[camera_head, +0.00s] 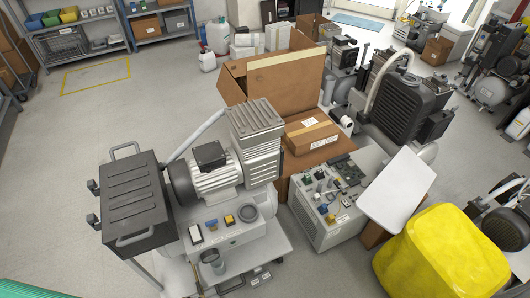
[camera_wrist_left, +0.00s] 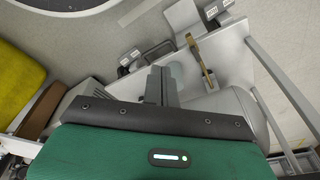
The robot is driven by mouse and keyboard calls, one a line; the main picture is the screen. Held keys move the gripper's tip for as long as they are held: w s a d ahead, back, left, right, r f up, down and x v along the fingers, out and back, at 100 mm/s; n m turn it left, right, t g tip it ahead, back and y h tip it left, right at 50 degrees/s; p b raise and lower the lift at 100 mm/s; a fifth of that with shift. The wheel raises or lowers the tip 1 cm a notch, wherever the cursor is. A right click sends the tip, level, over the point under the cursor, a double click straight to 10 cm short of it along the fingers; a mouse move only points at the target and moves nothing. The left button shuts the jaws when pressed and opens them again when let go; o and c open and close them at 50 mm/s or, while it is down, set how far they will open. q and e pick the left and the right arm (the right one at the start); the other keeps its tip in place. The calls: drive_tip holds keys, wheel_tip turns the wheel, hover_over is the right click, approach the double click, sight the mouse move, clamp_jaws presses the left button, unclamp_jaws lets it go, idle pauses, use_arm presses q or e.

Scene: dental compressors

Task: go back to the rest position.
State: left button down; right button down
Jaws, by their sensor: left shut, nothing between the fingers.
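My left gripper (camera_wrist_left: 162,84) shows in the left wrist view, in front of the green housing with a small light bar. Its fingers are shut with nothing between them. A grey cart surface and a slim brown-handled tool (camera_wrist_left: 203,62) lie beyond the fingertips; I cannot tell the exact gap. The head view shows neither gripper. There, a grey compressor (camera_head: 215,165) stands on a white cart (camera_head: 285,262), with a dark ribbed box (camera_head: 133,205) beside it. My right gripper is not in view.
A light grey control box (camera_head: 325,225), an open cardboard box (camera_head: 285,85) and a yellow cover (camera_head: 440,255) crowd the centre and right. More compressors stand behind. Shelves (camera_head: 80,40) line the back left. The grey floor at left is clear.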

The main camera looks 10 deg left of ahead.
use_arm(q)
drive_tip(key=s+a+f, duration=0.1)
drive_tip(key=s+f, duration=0.8)
drive_tip(key=s+a+f+g, duration=0.1)
drive_tip(key=s+a+f, duration=0.1)
drive_tip(key=s+f, duration=0.7)
drive_tip(key=shift+s+a+f, duration=0.25)
drive_tip(key=shift+s+f, duration=0.15)
drive_tip(key=shift+f, duration=0.05)
